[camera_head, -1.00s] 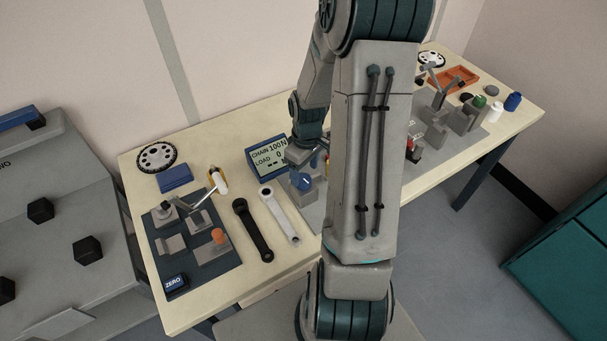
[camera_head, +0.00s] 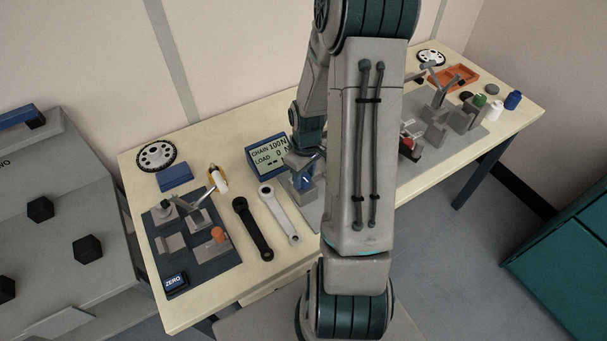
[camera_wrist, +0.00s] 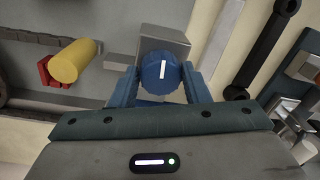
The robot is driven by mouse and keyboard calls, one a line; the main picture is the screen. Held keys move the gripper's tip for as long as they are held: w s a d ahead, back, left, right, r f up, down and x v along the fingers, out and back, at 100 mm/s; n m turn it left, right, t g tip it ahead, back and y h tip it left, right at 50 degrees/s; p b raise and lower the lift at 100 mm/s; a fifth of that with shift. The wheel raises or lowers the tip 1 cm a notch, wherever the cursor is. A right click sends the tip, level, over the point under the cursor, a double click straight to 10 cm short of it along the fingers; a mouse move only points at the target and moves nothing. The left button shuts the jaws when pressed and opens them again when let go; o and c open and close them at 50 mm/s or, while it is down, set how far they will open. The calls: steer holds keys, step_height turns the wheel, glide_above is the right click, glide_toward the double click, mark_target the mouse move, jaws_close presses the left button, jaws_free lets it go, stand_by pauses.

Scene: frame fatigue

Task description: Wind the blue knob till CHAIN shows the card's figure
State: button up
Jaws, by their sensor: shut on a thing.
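The blue knob (camera_wrist: 160,72) sits on a grey block (camera_wrist: 165,42) in the wrist view, its white mark running nearly straight up the picture. My gripper (camera_wrist: 160,86) is shut on the knob, with one blue finger on each side of it. In the head view my gripper (camera_head: 304,174) is down at the block, and the knob is mostly hidden there. The display (camera_head: 267,155) just left of it reads CHAIN 100 N and LOAD 0 N. I cannot make out a card with a figure in either view.
A black crank arm (camera_head: 253,228) and a silver crank arm (camera_head: 280,213) lie left of the block. A dark fixture plate (camera_head: 205,262) with a ZERO button (camera_head: 175,282) is further left. My arm hides the table's middle.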

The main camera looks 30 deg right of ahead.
mark_target(306, 177)
steer(key=shift+f+m+b, duration=0.15)
steer(key=shift+m+b, duration=0.6)
steer(key=shift+m, duration=0.35)
steer(key=shift+r+m, duration=0.2)
steer(key=shift+m, duration=0.7)
steer(key=o, duration=1)
steer(key=r, duration=0.4)
steer(key=r+b, duration=0.1)
steer(key=r, duration=0.8)
steer(key=shift+d+r+b, duration=0.3)
steer(key=shift+r, duration=0.1)
steer(key=shift+a, duration=0.1)
